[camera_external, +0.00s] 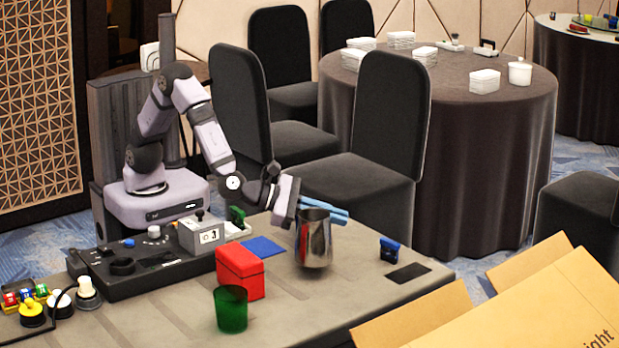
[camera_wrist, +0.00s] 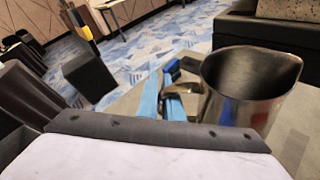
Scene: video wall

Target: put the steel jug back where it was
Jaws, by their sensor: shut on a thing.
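The steel jug (camera_external: 314,241) is upright at the right part of the table, with its open mouth up. I cannot tell whether its base touches the table or hangs just above it. My gripper (camera_external: 338,215) reaches in from the left behind the jug, with its blue fingers level with the jug's rim. In the wrist view the jug (camera_wrist: 240,98) is at the right, its handle (camera_wrist: 183,88) turned left. The blue fingers of my gripper (camera_wrist: 172,92) are shut on the handle, which hides part of them.
A red box (camera_external: 240,272), a green cup (camera_external: 231,309) and a flat blue square (camera_external: 262,247) are left of the jug. A small blue object (camera_external: 390,250) and a dark pad (camera_external: 408,273) lie to its right. An open cardboard box (camera_external: 530,305) is at the front right.

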